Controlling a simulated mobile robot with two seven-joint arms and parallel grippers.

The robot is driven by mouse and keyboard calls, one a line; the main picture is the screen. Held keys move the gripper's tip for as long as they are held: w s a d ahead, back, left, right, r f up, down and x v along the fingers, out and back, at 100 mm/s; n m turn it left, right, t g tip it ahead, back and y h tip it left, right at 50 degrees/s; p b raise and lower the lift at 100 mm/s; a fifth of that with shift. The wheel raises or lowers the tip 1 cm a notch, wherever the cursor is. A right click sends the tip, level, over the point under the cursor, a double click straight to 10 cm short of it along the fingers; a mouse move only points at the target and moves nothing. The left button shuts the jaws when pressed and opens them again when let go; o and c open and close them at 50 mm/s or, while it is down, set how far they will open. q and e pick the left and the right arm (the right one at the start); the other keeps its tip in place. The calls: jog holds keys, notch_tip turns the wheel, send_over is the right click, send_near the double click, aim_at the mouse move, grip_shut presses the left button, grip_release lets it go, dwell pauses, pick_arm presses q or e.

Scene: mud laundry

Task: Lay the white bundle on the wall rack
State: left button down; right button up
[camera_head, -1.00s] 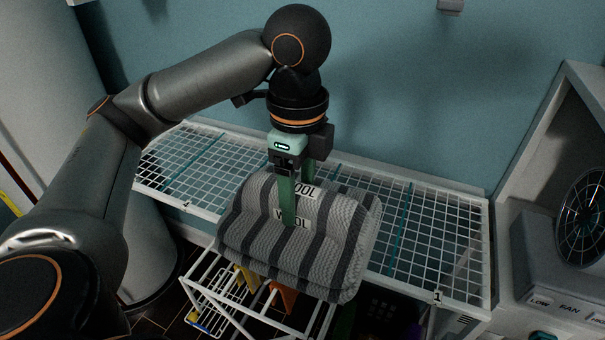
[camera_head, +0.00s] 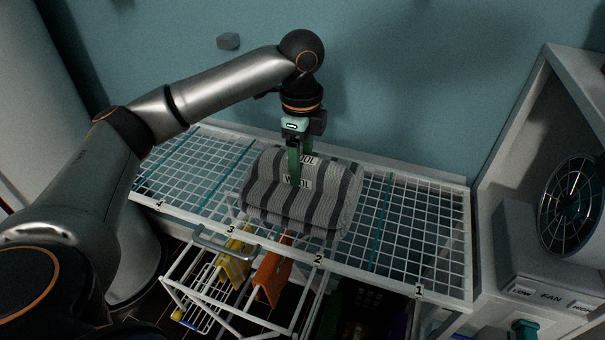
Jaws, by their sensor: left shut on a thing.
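The bundle (camera_head: 325,205) is a folded cloth with light and dark grey stripes and "WOOL" labels; it is not plain white. My left gripper (camera_head: 297,180) points down from above and is shut on the bundle near its middle. The wall rack (camera_head: 425,235) is a white wire shelf along the blue wall, with teal dividers and the numbers 1 to 3 and a further one on its front edge. The bundle is over the rack's middle part, behind the labels 2 and 3. I cannot tell whether it touches the wires. My right gripper is not in view.
A white wire frame (camera_head: 190,285) with yellow and orange cloths (camera_head: 272,275) stands below the rack's front. A fan unit (camera_head: 545,260) in a white cabinet is at the right. The rack's left and right parts are bare.

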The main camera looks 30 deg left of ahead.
pick_arm(q)
jog(key=shift+w+a+f, duration=0.1)
jog(key=shift+w+f, duration=0.35)
jog(key=shift+f, duration=0.05)
jog(key=shift+w+a+f, duration=0.1)
jog(key=shift+f, duration=0.8)
jog(key=shift+w+a+f, duration=0.1)
jog(key=shift+f, duration=0.75)
jog(key=shift+d+f, duration=0.1)
jog(key=shift+f, duration=0.05)
jog(key=shift+c, duration=0.2)
grip_release()
notch_tip(320, 180, up, 12)
jog(key=shift+r, duration=0.15)
